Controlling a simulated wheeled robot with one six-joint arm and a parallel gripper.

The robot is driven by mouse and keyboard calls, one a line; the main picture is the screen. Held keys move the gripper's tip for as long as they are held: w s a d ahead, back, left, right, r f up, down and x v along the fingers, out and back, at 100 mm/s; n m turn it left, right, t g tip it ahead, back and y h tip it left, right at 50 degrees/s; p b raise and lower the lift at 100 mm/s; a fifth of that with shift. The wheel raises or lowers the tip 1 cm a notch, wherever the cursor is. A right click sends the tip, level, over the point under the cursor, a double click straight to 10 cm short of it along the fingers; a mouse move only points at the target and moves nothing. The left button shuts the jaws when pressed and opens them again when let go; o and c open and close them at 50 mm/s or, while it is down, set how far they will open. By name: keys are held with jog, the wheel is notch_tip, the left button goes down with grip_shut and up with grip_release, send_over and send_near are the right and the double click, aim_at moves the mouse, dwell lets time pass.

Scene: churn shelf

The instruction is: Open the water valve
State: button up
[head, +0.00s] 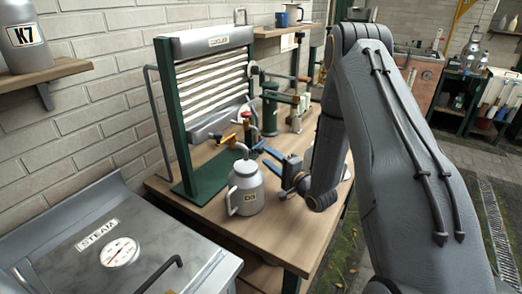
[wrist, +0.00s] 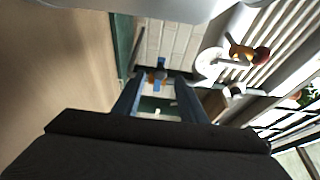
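In the head view a brass fitting with a blue handle (head: 227,138) sits in front of the cooler frame. A brass fitting with a red knob (head: 246,115) is just behind it. Both show in the wrist view: the blue-handled fitting (wrist: 158,74) lies ahead, in line with the gap between my fingers, and the red-knobbed one (wrist: 243,53) is off to the right. My gripper (head: 256,154) has blue fingers spread apart, with nothing seen held, and looks short of the blue handle. The wrist view shows the open fingers (wrist: 157,88). No label on either fitting is readable.
A steam box with a gauge (head: 120,252) is at lower left. A K7 can (head: 25,45) sits on a wall shelf.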

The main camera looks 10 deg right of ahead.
aim_at(262, 152)
jog(key=shift+p+x, duration=0.7)
jog(key=shift+x, duration=2)
grip_shut()
